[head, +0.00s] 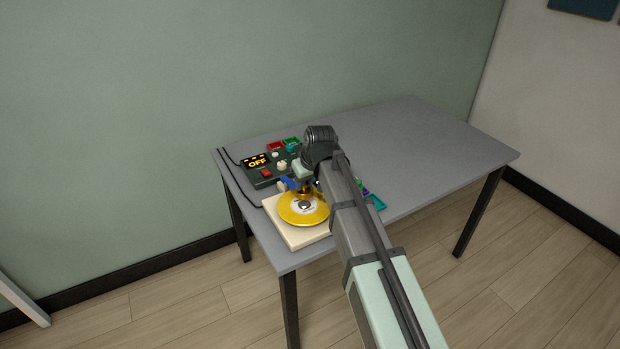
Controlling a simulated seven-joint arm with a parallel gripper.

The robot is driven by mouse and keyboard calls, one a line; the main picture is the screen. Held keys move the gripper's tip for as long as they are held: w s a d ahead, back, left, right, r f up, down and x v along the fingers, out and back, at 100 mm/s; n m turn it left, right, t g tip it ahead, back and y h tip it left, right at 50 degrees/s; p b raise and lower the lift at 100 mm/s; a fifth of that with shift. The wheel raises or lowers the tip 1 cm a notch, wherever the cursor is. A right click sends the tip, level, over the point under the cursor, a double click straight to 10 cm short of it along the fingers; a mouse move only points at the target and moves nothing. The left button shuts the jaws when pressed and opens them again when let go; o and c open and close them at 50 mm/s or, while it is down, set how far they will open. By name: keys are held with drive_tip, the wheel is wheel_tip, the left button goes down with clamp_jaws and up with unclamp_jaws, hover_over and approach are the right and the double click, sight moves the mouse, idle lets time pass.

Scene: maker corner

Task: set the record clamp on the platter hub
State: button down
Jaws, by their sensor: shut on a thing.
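A yellow disc (292,215) lies on the platter of a cream turntable base (300,239) at the table's front left corner. A small pale hub (306,206) shows at the disc's middle. My gripper (304,191) points down just behind and above the hub, with blue parts showing at its left. It is shut on a small dark, copper-toned thing (305,196), which looks like the record clamp. The clamp is mostly hidden by the gripper. I cannot tell whether it touches the hub or hangs just above it. My arm covers the turntable's right side.
A dark control box (262,177) with a lit "OFF" display, a red switch and knobs stands behind the turntable. Red (275,146) and green (292,141) trays sit at the back. A teal tray (377,203) is partly behind my arm. The grey table's right half (430,145) is clear.

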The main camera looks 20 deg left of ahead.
sight(306, 189)
drive_tip(key=shift+f, duration=1.75)
drive_tip(key=shift+f, duration=0.5)
idle(1.0)
drive_tip(key=shift+c, duration=1.7)
unclamp_jaws()
drive_tip(key=shift+r, duration=0.1)
drive_tip(key=shift+r, duration=3.4)
